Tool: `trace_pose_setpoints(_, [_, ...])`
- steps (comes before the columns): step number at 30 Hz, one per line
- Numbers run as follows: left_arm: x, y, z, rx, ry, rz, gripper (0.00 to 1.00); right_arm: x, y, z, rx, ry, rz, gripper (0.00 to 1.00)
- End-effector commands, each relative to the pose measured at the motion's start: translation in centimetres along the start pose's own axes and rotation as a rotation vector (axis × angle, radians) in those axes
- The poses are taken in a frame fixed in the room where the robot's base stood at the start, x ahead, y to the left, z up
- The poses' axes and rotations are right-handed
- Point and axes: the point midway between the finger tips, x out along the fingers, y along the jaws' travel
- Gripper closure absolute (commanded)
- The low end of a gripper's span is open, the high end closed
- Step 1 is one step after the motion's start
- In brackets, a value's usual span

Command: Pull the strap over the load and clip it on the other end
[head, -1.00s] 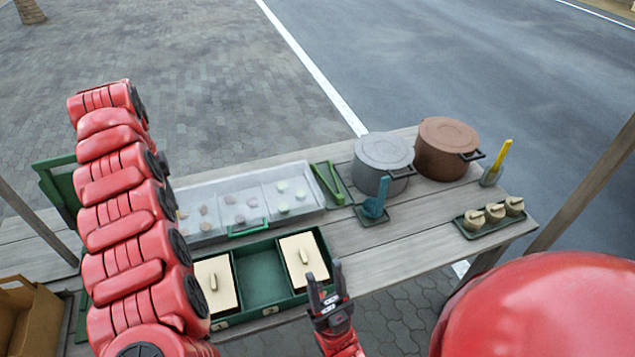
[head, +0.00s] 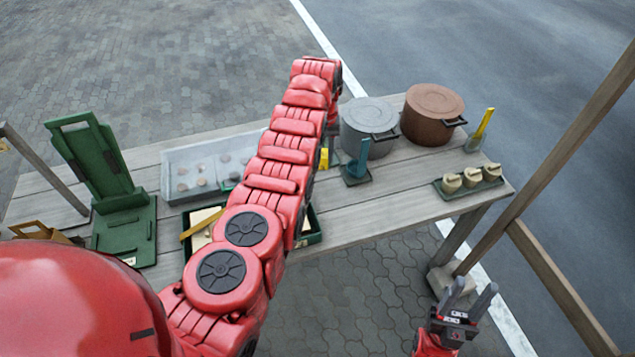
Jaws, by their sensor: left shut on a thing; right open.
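A yellow-brown strip (head: 202,223), which looks like the strap, lies slantwise across a pale lid (head: 194,240) of the green case (head: 314,228). Its right part disappears behind my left arm. A small bright yellow piece (head: 323,159) shows just right of that arm; I cannot tell whether it belongs to the strip. My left arm crosses over the case and hides most of it; its gripper is hidden behind the arm links. The strap's other end and any clip cannot be made out. My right gripper (head: 466,303) is open and empty, low at right, off the table's front edge.
A tilted green stand (head: 95,160) is at left by a cardboard box (head: 40,232). Behind the case is a clear tray (head: 182,160) of lumps. Grey (head: 365,118) and brown (head: 432,105) pots and a rack of jars (head: 467,187) stand right. Wooden posts edge the right.

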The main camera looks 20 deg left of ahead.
Motion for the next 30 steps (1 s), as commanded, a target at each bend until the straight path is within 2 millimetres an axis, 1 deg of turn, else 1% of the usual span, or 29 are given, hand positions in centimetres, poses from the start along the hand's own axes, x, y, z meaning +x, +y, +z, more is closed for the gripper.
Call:
trace_pose_setpoints(1, [0.9,-1.4,0.1,-0.032,-0.003,0.0,1.0,1.3,0.1,-0.2,0.0,0.0,0.0,0.56])
trace_pose_setpoints(3, [2.7,-2.4,0.6,-0.076,-0.005,0.002,1.0,2.3,0.1,-0.4,0.0,0.0,0.0,0.56])
trace_pose_setpoints(5, [4.5,-2.9,1.4,-0.117,-0.009,0.004,1.0,3.2,0.2,-0.5,0.0,0.0,0.0,0.56])
trace_pose_setpoints(7, [6.2,-3.1,2.4,-0.17,-0.007,0.007,1.0,4.1,0.2,-0.7,0.0,0.0,0.0,0.56])
trace_pose_setpoints(9, [7.4,-3.1,3.3,-0.223,-0.003,0.007,1.0,4.9,0.2,-0.8,0.0,0.0,0.0,0.56])
trace_pose_setpoints(12, [8.4,-2.8,4.4,-0.283,-0.003,0.005,1.0,5.5,0.3,-0.9,0.0,0.0,0.0,0.56])
trace_pose_setpoints(15, [8.9,-2.4,5.0,-0.323,0.0,0.002,1.0,5.8,0.3,-1.0,0.0,0.0,0.0,0.56])
trace_pose_setpoints(19, [9.5,-2.3,5.1,-0.341,0.003,0.0,1.0,5.6,0.3,-0.9,0.0,0.0,0.0,0.56])
trace_pose_setpoints(26, [10.9,-2.4,5.2,-0.339,0.001,-0.003,1.0,4.8,0.2,-0.8,0.0,0.0,0.0,0.56])
trace_pose_setpoints(30, [11.7,-2.3,5.1,-0.339,0.003,-0.002,1.0,4.0,0.2,-0.7,0.0,0.0,0.0,0.56])
